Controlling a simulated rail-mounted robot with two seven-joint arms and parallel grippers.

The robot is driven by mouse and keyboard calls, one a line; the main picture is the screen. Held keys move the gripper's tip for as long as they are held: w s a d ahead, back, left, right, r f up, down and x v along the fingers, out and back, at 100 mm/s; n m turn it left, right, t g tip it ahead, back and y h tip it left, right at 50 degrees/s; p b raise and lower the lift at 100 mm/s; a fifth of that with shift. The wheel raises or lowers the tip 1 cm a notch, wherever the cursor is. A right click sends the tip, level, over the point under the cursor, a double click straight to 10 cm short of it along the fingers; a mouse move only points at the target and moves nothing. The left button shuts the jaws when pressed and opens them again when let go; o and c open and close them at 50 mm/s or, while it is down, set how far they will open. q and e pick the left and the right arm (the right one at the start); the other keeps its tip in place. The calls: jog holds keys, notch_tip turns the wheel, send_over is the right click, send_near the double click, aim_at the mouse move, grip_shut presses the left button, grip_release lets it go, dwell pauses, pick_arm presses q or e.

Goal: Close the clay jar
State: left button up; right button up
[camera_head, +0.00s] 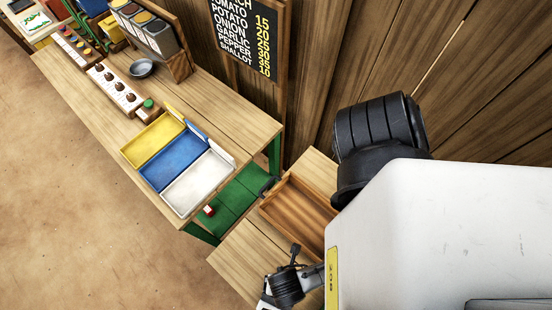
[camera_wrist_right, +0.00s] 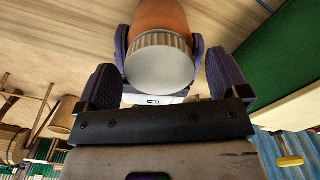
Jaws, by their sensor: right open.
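The orange-brown clay jar (camera_wrist_right: 158,15) is at the top middle of the right wrist view. A pale round lid (camera_wrist_right: 160,68) with a ribbed rim covers its near end; I cannot tell how firmly it sits. My left gripper (camera_wrist_right: 160,45) appears to hold the jar, with one dark purple pad against each side. My right gripper (camera_wrist_right: 165,78) is open, its fingers wide apart on either side of the lid and not touching it. In the head view my white arm blocks the right side, and the jar does not show there.
In the head view, a wooden counter carries a yellow tray (camera_head: 153,139), a blue tray (camera_head: 173,164) and a white tray (camera_head: 197,184). A small grey bowl (camera_head: 141,67) stands farther back. An empty wooden tray (camera_head: 296,212) lies on the lower bench beside my arm. A plank wall (camera_head: 470,60) stands behind.

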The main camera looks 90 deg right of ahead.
jog(key=shift+r, duration=2.25)
jog(key=shift+c, duration=0.3)
jog(key=shift+r, duration=0.35)
jog(key=shift+r+n, duration=1.1)
jog(key=shift+r, duration=0.3)
jog(key=shift+f, duration=4.05)
